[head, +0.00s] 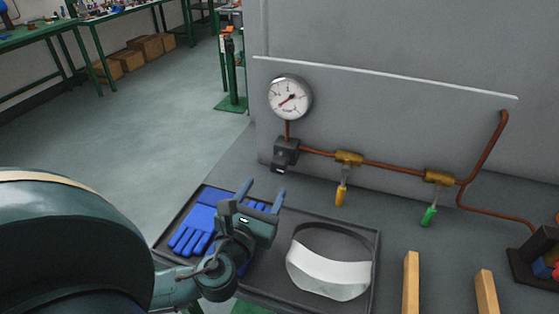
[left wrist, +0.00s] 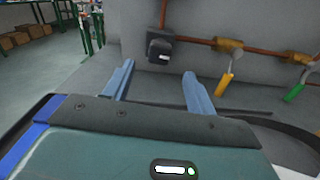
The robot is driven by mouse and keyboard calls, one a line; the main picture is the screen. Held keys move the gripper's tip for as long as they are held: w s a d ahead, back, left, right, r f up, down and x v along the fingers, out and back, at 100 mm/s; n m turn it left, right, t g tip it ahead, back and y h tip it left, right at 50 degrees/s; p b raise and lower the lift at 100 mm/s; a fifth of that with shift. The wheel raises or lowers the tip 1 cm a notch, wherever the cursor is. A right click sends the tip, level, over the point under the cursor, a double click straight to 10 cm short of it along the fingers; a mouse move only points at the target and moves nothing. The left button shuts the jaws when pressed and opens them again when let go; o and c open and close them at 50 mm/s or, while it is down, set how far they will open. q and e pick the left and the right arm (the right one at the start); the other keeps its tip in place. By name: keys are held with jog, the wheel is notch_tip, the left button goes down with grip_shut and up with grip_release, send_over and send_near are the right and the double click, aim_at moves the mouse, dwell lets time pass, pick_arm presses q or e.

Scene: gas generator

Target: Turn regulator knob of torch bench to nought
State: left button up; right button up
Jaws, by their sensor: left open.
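The regulator knob (head: 285,153) is a dark block with a pale mark, low on the grey panel beneath a round white gauge (head: 290,97). The gauge has a red needle pointing to the lower left. In the left wrist view the knob (left wrist: 160,49) is ahead of the fingers, with its pale mark roughly level. My left gripper (head: 264,190) is open and empty, below and to the left of the knob and apart from it. Its two blue fingers (left wrist: 158,82) point toward the panel. My right gripper is in neither view.
A copper pipe (head: 395,167) runs right past a yellow-handled valve (head: 341,193) and a green-handled valve (head: 429,215). A dark tray (head: 375,240) beneath my gripper holds blue gloves (head: 196,224) and a white visor (head: 327,270). Two wooden posts (head: 411,283) stand at the front right.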

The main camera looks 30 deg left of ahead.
aim_at(277, 168)
pick_arm(q)
jog(key=x, duration=0.9)
jog(key=shift+p, duration=0.35)
jog(key=shift+w+a, duration=0.15)
jog(key=shift+w, duration=0.15)
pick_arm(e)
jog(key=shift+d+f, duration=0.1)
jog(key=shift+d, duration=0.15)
pick_arm(q)
jog(key=shift+c, duration=0.2)
jog(key=c, duration=0.9)
jog(key=shift+c, duration=0.2)
